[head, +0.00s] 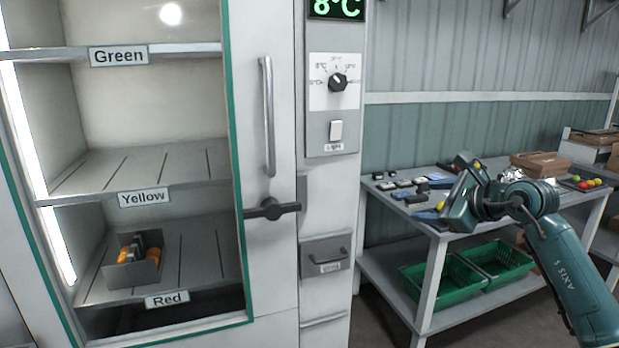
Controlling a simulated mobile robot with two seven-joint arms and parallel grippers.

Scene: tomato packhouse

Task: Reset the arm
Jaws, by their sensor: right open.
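My right arm comes in from the lower right, bent at the elbow. Its teal gripper (452,205) hangs in front of the work table (440,232), open; I see nothing held in it. The fingertips are small and partly lost against the items behind. My left gripper is not in view. A tall cabinet (275,215) with a glass front fills the left half, with shelves labelled Green, Yellow and Red. A small grey box with orange items (135,265) stands on the lower shelf, above the Red label.
The cabinet has a vertical handle (268,118), a dark latch (271,209) and a control panel (337,105) reading 8°C. The table carries small dark items, a brown box (540,163) and a tray of tomatoes (585,182). Green crates (445,278) sit on its lower shelf.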

